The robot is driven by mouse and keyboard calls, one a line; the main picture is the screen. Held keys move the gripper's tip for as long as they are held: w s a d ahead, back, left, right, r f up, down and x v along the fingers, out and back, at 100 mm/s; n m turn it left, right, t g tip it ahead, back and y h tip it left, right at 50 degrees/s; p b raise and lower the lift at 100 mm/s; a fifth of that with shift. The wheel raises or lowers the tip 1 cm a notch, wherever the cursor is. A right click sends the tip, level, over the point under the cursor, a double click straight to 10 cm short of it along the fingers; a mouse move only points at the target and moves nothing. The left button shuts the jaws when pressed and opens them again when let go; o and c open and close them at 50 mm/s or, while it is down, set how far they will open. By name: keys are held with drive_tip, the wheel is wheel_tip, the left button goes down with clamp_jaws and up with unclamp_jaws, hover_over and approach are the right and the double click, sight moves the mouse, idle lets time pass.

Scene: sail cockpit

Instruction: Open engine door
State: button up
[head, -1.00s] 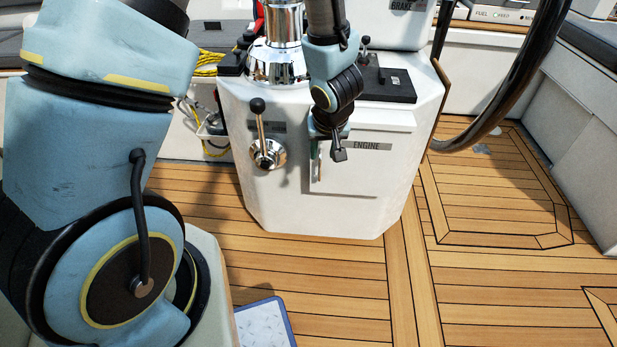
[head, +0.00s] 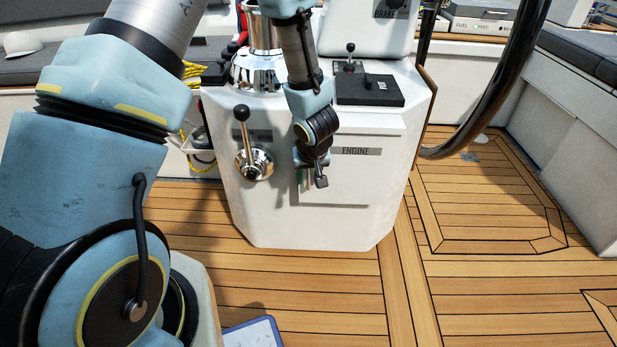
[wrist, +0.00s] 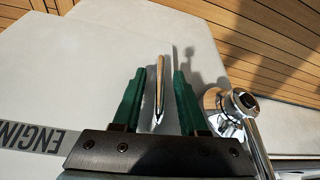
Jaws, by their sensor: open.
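The engine door (head: 345,176) is a white panel with an "ENGINE" label on the front of the white pedestal, and it looks closed. The label also shows in the wrist view (wrist: 28,136). In the head view my gripper (head: 310,184) is at the door's left edge. In the wrist view my gripper (wrist: 157,85) is open, with its two green fingers on either side of the slim door handle (wrist: 159,90). The handle is between the fingers and I see gaps to both. In the head view the arm hides most of the handle.
A chrome lever with a black knob (head: 241,113) stands just left of the door, close to my gripper; its chrome base (wrist: 230,108) shows in the wrist view. A black steering wheel (head: 500,75) is at the right.

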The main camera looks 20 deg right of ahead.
clamp_jaws()
idle(1.3)
